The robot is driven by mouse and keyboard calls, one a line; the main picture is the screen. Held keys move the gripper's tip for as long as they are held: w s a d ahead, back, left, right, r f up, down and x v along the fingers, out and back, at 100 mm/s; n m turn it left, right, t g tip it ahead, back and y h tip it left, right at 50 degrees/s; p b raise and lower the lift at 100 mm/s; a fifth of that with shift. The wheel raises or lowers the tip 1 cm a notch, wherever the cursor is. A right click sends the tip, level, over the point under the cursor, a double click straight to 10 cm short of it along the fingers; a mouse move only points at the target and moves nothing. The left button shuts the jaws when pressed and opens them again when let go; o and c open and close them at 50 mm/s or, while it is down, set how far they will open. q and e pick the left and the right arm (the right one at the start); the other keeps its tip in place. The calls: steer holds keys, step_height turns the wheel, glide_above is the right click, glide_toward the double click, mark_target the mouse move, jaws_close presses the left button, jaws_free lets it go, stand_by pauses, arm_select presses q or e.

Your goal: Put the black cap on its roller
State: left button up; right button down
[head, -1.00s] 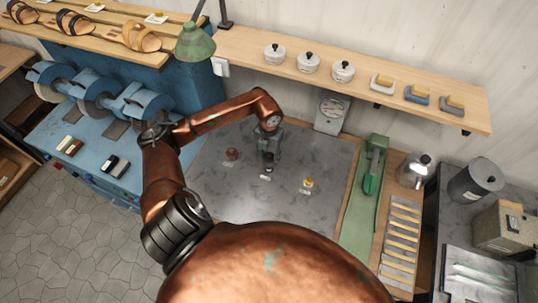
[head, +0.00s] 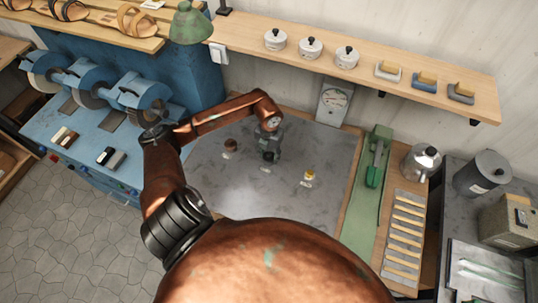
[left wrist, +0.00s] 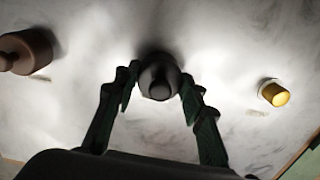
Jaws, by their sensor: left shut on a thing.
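My left gripper (head: 272,148) points down over the middle of the grey bench mat (head: 220,185). In the left wrist view its two fingers (left wrist: 160,92) close around a dark, round black cap (left wrist: 160,80). The black cap also shows as a small dark shape under the gripper in the head view (head: 269,157). The roller below it is hidden, so I cannot tell whether the cap is seated on it. A brown-capped roller (head: 230,146) stands to the left and a yellow-capped one (head: 309,175) to the right. My right gripper is out of view.
Small labels lie by the rollers. A dial scale (head: 333,101) stands behind the mat. A wall shelf (head: 300,52) runs above.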

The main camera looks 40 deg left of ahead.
arm_select(q)
steer(key=o, duration=1.1)
step_height(320, 180, up, 12)
